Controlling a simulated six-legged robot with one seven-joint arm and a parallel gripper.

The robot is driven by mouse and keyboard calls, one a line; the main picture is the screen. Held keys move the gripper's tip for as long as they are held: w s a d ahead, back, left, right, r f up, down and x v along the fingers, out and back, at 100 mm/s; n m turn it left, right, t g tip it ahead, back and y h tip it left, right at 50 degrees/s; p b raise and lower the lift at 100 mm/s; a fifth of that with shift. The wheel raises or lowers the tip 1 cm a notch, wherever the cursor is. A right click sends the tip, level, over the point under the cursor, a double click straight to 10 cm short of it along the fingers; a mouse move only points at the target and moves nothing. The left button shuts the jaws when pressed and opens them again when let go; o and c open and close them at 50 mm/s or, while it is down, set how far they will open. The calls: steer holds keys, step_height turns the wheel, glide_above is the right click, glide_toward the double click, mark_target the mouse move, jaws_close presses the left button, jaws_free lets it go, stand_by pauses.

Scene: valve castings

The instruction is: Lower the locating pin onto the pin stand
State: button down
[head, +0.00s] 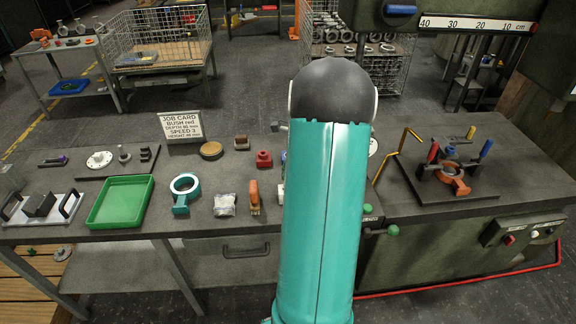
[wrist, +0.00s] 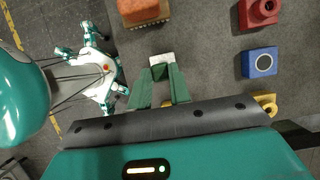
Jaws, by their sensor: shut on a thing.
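My gripper (wrist: 163,76) shows in the wrist view with its two green fingers closed in around a small pale piece (wrist: 162,59), apparently the locating pin. The piece shows just at the fingertips, and its lower part is hidden. I cannot tell its height above the bench or whether it touches anything. In the head view my teal arm covers the gripper. A small whitish bit (head: 281,195) shows at the arm's left edge; I cannot tell whether it is the pin or the pin stand. I cannot clearly make out the pin stand in either view.
Near the gripper are an orange brush (wrist: 145,12), a red block (wrist: 262,10), a blue block (wrist: 260,62) and a partly hidden yellow piece (wrist: 265,103). A green tray (head: 121,202) and teal ring (head: 185,184) lie left. A fixture with coloured posts (head: 452,178) stands right.

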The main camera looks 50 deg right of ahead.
steer(key=shift+f, duration=0.5)
steer(key=shift+f, duration=0.15)
steer(key=shift+f, duration=1.6)
steer(key=c, duration=1.2)
jaws_free()
steer(key=v, duration=1.3)
steer(key=shift+r, duration=0.3)
steer(key=shift+d, duration=0.1)
